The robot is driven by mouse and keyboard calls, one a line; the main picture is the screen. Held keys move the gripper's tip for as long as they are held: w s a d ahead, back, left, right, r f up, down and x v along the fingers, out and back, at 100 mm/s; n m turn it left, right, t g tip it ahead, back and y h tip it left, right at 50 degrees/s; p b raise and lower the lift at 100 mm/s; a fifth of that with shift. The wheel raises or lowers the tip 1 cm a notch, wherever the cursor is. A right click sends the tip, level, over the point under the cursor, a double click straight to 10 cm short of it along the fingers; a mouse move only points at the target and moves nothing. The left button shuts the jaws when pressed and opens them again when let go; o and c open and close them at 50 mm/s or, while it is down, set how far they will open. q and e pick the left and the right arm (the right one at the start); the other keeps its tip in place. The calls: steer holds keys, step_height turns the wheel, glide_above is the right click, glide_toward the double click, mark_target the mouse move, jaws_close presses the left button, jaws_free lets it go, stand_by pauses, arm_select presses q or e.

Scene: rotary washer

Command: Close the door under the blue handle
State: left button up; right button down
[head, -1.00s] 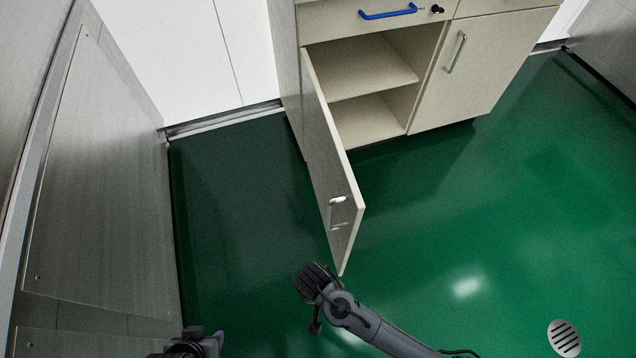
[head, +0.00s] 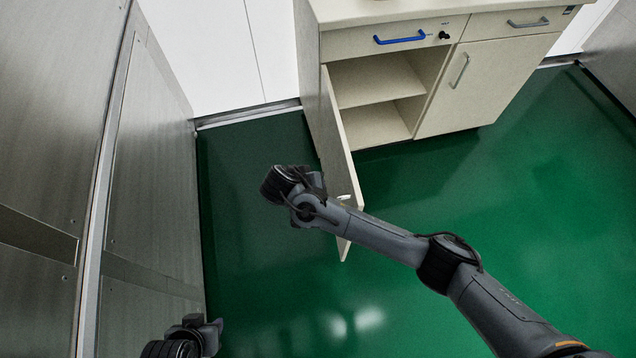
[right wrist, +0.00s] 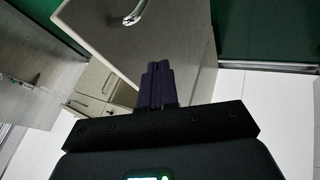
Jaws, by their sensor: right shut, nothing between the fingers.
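The cabinet door (head: 335,150) under the blue handle (head: 400,38) stands swung wide open toward me, hinged at the cabinet's left side. Its silver handle (head: 345,197) is partly hidden by my right arm. My right arm reaches across the door's free end, with its dark wrist end at the door's left, outer side. In the right wrist view, my right gripper (right wrist: 158,70) is shut and empty in front of the door's outer face (right wrist: 175,40), below the handle (right wrist: 135,12). Contact is unclear. My left gripper (head: 190,338) is at the bottom left; its fingers are not clear.
The open compartment shows a shelf (head: 375,88). A closed neighbouring door (head: 470,95) and drawer (head: 515,22) are at the right. Grey metal panels (head: 155,160) line the left. The green floor (head: 250,240) is clear between them and the open door.

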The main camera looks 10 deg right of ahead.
steer(key=b, duration=0.2)
glide_toward(346, 181)
step_height(346, 181, down, 3)
steer(key=w+a, duration=0.2)
steer(key=d, duration=0.2)
steer(key=d+b, duration=0.1)
steer(key=d, duration=0.1)
steer(key=shift+s+f, duration=0.2)
steer(key=shift+s, duration=0.05)
steer(key=shift+d, duration=0.1)
steer(key=shift+d+r, duration=0.1)
